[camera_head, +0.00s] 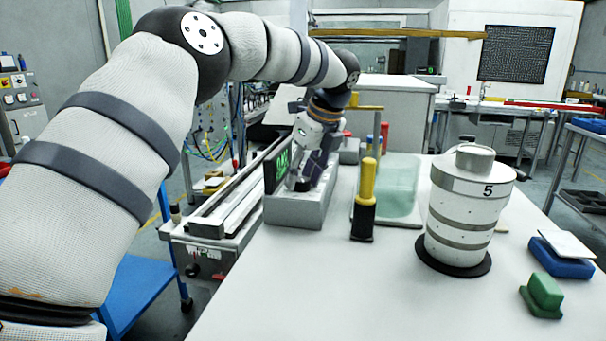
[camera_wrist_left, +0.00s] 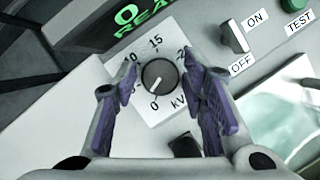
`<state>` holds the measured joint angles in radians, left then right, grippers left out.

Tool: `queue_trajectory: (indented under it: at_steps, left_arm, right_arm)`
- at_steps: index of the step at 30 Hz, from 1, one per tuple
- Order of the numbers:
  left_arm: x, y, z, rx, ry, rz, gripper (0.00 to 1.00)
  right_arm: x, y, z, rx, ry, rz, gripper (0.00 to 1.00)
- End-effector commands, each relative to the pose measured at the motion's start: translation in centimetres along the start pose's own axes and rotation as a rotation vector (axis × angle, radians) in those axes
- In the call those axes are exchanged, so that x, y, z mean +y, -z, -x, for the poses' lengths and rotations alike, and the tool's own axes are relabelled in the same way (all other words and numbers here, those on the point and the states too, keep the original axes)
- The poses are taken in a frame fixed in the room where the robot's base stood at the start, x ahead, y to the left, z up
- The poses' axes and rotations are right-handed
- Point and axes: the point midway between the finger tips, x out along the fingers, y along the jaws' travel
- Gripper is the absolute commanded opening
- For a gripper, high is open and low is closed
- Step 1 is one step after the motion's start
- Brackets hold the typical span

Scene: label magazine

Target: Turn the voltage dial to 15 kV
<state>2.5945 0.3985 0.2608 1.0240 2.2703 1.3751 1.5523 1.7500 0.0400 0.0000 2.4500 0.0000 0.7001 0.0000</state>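The voltage dial (camera_wrist_left: 159,77) is a dark round knob on a white scale plate in the left wrist view. The plate is marked 0, 10, 15, partly hidden numbers and kV. A light mark on the knob points toward the 0. The fingers of my left gripper (camera_wrist_left: 163,105) are open, one on each side of the dial, with gaps to the knob. In the head view my left gripper (camera_head: 309,172) is over the grey instrument box (camera_head: 290,212) and hides the dial. A black display (camera_wrist_left: 128,17) with green text shows a 0. My right gripper is not in view.
An ON/OFF toggle switch (camera_wrist_left: 233,36) and a green TEST button (camera_wrist_left: 297,10) lie beside the dial. On the table (camera_head: 330,295) stand a yellow-and-black tool (camera_head: 367,195), a white cylinder (camera_head: 463,215) marked 5 and a green block (camera_head: 543,293). The front table area is clear.

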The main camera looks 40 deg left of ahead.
Motion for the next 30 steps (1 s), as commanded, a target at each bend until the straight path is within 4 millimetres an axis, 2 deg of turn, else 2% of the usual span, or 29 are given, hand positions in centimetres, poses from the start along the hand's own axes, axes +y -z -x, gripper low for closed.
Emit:
queue_trajectory:
  at_steps: [1,3,4,17,24,30]
  left_arm:
    - [0.0,0.0,0.0,0.0,0.0,0.0,0.2]
    - [0.0,0.0,0.0,0.0,0.0,0.0,0.04]
    - [0.0,0.0,0.0,0.0,0.0,0.0,0.02]
    - [0.1,-0.1,0.4,0.001,0.037,-0.079,0.02]
    - [0.3,-0.2,0.5,0.001,0.112,-0.253,0.02]
    - [0.2,-0.1,0.2,0.002,0.184,-0.43,0.02]
  right_arm:
    - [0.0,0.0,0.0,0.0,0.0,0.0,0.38]
    - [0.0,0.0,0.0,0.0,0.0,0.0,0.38]
    - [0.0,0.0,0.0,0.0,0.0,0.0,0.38]
    - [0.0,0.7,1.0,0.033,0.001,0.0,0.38]
    - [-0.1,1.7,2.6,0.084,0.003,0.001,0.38]
    - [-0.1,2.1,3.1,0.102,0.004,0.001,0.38]
